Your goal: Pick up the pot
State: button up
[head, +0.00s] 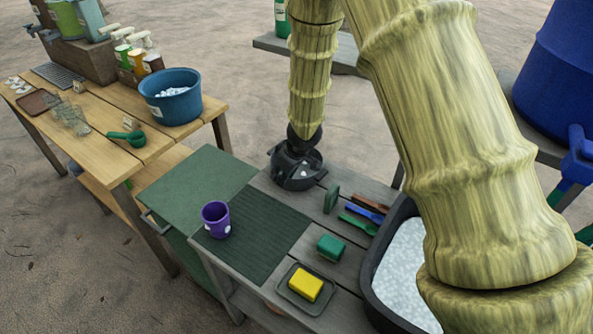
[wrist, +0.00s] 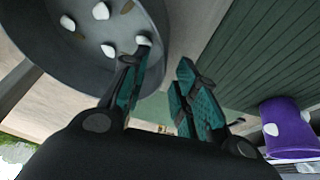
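A dark grey round pot (head: 299,183) stands on the grey slatted table, under my gripper. In the wrist view the pot (wrist: 90,75) fills the upper left, with several white lumps inside. My gripper (wrist: 164,72) has teal finger pads set apart with a gap between them. The left finger overlaps the pot's inside near its rim and the right finger is outside it. I cannot tell whether either finger touches the wall. In the head view my arm and wrist partly cover the pot. A smaller purple cup (head: 215,219) stands on the green mat, also in the wrist view (wrist: 288,128).
A dark green ribbed mat (head: 255,250), a green block (head: 330,247), a yellow sponge (head: 306,284) on a tray and several tools (head: 358,222) share the table. A black tub (head: 372,285) of white grains is at right. A blue basin (head: 171,96) stands on the wooden table.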

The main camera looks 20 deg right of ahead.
jog(key=shift+x, duration=1.15)
grip_shut()
jog(key=shift+r, duration=0.1)
